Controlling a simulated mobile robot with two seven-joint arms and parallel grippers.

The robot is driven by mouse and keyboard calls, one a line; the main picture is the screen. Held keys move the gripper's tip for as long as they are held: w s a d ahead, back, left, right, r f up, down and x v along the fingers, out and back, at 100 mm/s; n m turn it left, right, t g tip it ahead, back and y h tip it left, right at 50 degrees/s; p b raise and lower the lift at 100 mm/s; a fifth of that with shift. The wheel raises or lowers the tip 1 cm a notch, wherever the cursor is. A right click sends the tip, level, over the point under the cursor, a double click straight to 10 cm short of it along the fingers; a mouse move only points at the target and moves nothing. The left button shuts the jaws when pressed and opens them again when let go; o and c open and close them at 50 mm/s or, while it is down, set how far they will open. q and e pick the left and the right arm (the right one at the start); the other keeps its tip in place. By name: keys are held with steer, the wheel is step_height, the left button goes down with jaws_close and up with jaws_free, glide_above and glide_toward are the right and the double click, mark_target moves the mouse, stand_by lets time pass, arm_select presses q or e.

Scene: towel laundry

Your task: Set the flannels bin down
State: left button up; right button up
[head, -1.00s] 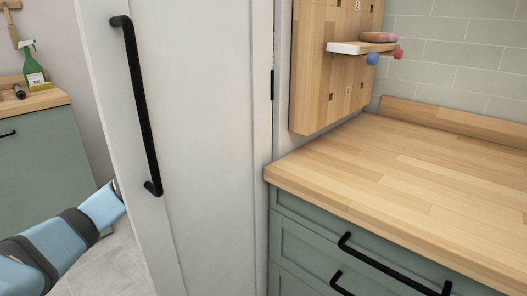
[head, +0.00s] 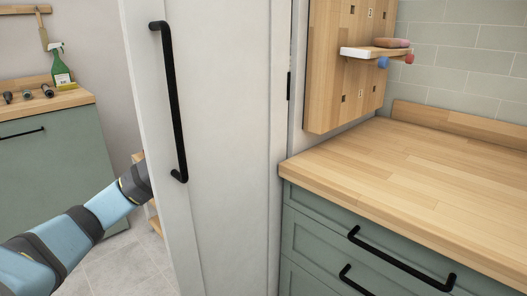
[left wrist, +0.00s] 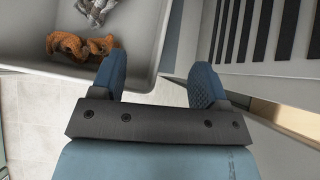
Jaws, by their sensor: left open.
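A pale grey bin (left wrist: 143,50) is at the upper left of the left wrist view. A crumpled orange-brown cloth (left wrist: 80,46) and a grey-white patterned cloth (left wrist: 97,10) lie in it. No label shows, so I cannot tell whether it is the flannels bin. My left gripper (left wrist: 160,80) is open, with the bin's near right corner in the gap between its fingers as seen here. I cannot tell whether they touch it. In the head view my left arm reaches behind the white door, which hides the gripper and bin. My right gripper is not in view.
The tall white door (head: 222,150) with a black handle stands beside my left arm. A wooden counter (head: 420,170) over green drawers is at right. A green cabinet (head: 55,160) carries a spray bottle (head: 61,68). Pale floor (head: 125,268) shows at lower left.

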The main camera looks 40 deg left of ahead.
arm_select(q)
steer(key=o, duration=0.5)
steer(key=s, duration=0.4)
steer(key=s+a+p, duration=0.1)
steer(key=s, duration=0.3)
steer(key=s+a+p, duration=0.1)
steer(key=s, duration=0.3)
steer(key=shift+s+a+r, duration=0.1)
steer(key=shift+s+r, duration=0.25)
steer(key=shift+r, duration=0.05)
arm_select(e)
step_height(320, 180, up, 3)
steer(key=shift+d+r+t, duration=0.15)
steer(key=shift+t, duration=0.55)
